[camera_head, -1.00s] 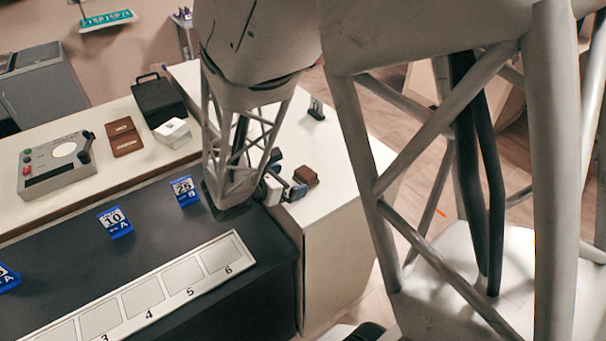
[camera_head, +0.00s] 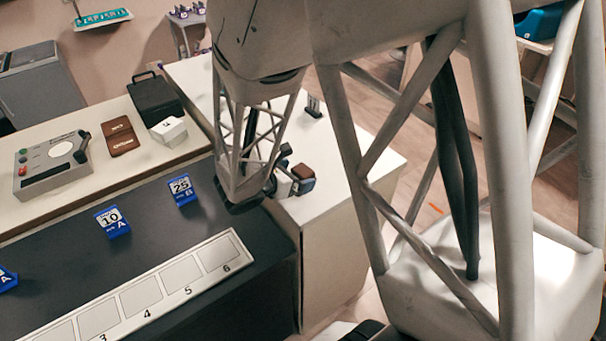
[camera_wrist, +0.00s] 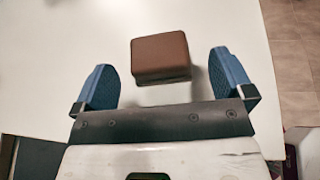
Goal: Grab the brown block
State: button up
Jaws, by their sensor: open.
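The brown block (camera_wrist: 160,55) lies on the white tabletop in the wrist view, ahead of my gripper (camera_wrist: 163,78) and roughly centred between its blue fingertips. The fingers are open, with a gap to the block on each side. Nothing is held. In the head view the brown block (camera_head: 303,172) shows only in part, beside my gripper (camera_head: 296,180) near the right end of the white counter; the fingers and arm hide some of it.
A dark counter (camera_head: 150,235) carries blue number stands (camera_head: 112,222) and a numbered strip (camera_head: 195,270). A brown wallet-like item (camera_head: 119,137), a white box (camera_head: 168,130), a black case (camera_head: 155,100) and a control box (camera_head: 50,165) stand on the white counter. The tabletop around the block is clear.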

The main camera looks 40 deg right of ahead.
jog(key=shift+x, duration=0.9)
jog(key=shift+c, duration=0.3)
jog(key=c, duration=1)
